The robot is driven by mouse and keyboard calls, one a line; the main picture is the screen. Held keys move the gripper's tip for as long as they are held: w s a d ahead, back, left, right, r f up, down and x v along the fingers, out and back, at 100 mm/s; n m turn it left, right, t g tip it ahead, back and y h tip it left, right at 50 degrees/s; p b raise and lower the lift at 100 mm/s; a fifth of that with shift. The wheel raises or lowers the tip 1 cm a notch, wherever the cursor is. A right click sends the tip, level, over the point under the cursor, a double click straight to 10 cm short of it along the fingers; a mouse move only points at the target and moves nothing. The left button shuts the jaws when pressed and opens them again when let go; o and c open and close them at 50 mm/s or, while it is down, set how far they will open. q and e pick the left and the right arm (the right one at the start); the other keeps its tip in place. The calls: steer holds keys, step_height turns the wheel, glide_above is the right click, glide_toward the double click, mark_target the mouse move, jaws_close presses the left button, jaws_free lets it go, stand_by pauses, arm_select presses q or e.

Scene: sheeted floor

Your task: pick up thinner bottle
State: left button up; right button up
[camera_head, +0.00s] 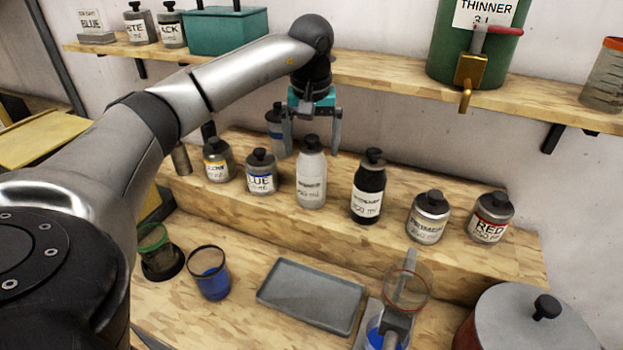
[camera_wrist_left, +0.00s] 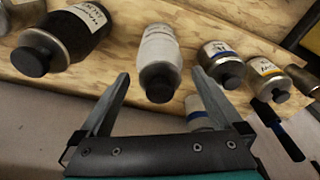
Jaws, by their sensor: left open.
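A pale grey-white bottle (camera_head: 311,180) with a black cap stands upright on the wooden step, among several smaller containers. Its small label is too blurred to read, so I cannot confirm it is the thinner. My left gripper (camera_head: 312,143) is open and empty, pointing down at this bottle's cap. In the left wrist view the pale bottle (camera_wrist_left: 160,50) lies between the two open fingers (camera_wrist_left: 161,74), with its cap towards the palm. No contact shows, and I cannot tell the exact depth. My right gripper is not in view.
A black bottle (camera_head: 368,190) stands right of the pale one, and a BLUE jar (camera_head: 261,175) stands left. A bottle (camera_head: 275,130) stands close behind the left finger. A green THINNER drum (camera_head: 478,45) sits on the shelf. A grey tray (camera_head: 311,296) lies below.

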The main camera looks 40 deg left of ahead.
mark_target(311, 177)
arm_select(q)
steer(key=f, duration=0.3)
steer(key=shift+w+a+f, duration=0.15)
steer(key=shift+w+f, duration=0.05)
steer(key=shift+r, duration=0.1)
jaws_close()
stand_by(0.6)
